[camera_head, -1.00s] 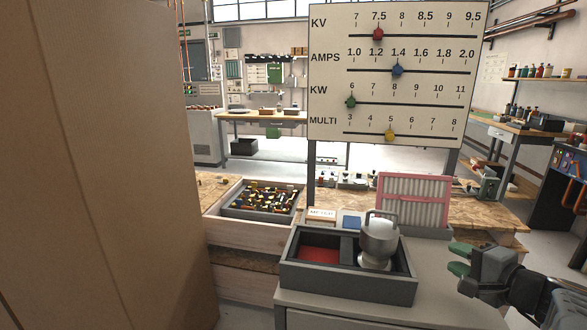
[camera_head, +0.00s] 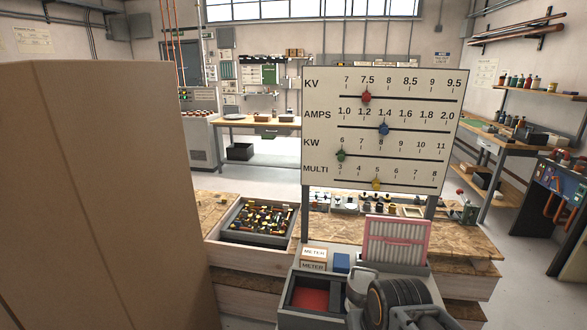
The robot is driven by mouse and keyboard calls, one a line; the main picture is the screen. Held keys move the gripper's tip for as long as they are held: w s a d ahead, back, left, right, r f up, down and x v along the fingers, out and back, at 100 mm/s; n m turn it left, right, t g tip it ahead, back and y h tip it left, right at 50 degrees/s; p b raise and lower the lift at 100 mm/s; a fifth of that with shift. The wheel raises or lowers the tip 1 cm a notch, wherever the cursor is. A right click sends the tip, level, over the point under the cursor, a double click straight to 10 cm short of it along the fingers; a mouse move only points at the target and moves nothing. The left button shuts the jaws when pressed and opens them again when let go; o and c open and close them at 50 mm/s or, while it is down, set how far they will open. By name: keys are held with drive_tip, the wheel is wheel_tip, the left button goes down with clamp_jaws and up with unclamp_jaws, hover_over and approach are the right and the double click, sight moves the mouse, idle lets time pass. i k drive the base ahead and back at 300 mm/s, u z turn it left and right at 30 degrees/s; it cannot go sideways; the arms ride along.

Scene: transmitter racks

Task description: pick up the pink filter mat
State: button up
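The pink filter mat (camera_head: 396,241) is a pleated whitish panel in a pink frame. It stands upright at the back of the grey cabinet top, right of centre, behind the dark two-part tray (camera_head: 290,290). A dark ribbed part of my arm (camera_head: 395,300) is at the bottom, in front of the mat and over the right part of the tray. My gripper's fingers cannot be made out, so whether they are open or shut is hidden. No contact with the mat shows.
The tray has a red-floored left compartment (camera_head: 309,299) and a metal canister (camera_head: 356,287) on its right, partly hidden by my arm. A large meter board (camera_head: 379,130) stands behind. A tall brown panel (camera_head: 105,190) blocks the left.

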sight(402, 241)
drive_tip(key=z, duration=0.05)
drive_tip(key=k, duration=0.5)
drive_tip(key=z, duration=0.75)
drive_tip(key=i, duration=0.8)
drive_tip(key=u, duration=0.3)
